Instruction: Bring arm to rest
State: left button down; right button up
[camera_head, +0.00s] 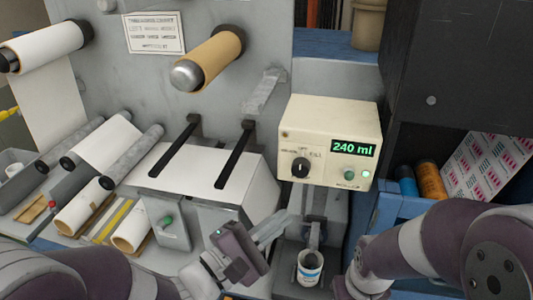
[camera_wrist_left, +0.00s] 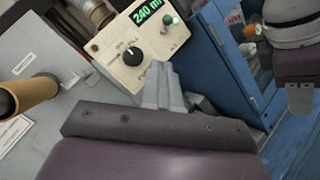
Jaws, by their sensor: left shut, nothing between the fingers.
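My left gripper (camera_head: 272,228) is in the lower middle of the head view, in front of the beige control box and left of a small cup. Its pale grey fingers are shut and empty, and they also show in the left wrist view (camera_wrist_left: 163,88), pointing toward the box. My right arm (camera_head: 430,245) comes in from the lower right of the head view. A grey finger-like end of it (camera_wrist_left: 300,98) shows at the right edge of the left wrist view, too partial to tell its opening.
The beige box (camera_head: 325,130) reads 240 ml. A cup (camera_head: 310,268) with dark contents stands under a spout below it. Paper rolls (camera_head: 85,207) lie at left. A brown core (camera_head: 215,55) sits on a spindle above. A blue shelf (camera_head: 400,205) is at right.

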pick_arm(q)
jog(key=w+a+f+m+g+y+b, duration=0.1)
jog(key=a+f+m+g+y, duration=0.1)
jog(key=a+f+m+y, duration=0.5)
jog(key=w+a+f+m+g+y, duration=0.1)
jog(key=a+f+m+y, duration=0.3)
jog(key=f, duration=0.4)
jog(key=s+a+f+m+g+y+b, duration=0.3)
jog(key=s+a+f+m+g+y, duration=0.1)
jog(key=s+a+f+g, duration=0.3)
jog(key=s+a, duration=0.2)
jog(key=a, duration=0.2)
jog(key=shift+a+f+m+g+b, duration=0.2)
jog(key=shift+f+m+g+b, duration=0.1)
jog(key=shift+f+b, duration=0.05)
pick_arm(e)
jog(key=f, duration=0.4)
jog(key=shift+a+f, duration=0.2)
jog(key=shift+f, duration=0.15)
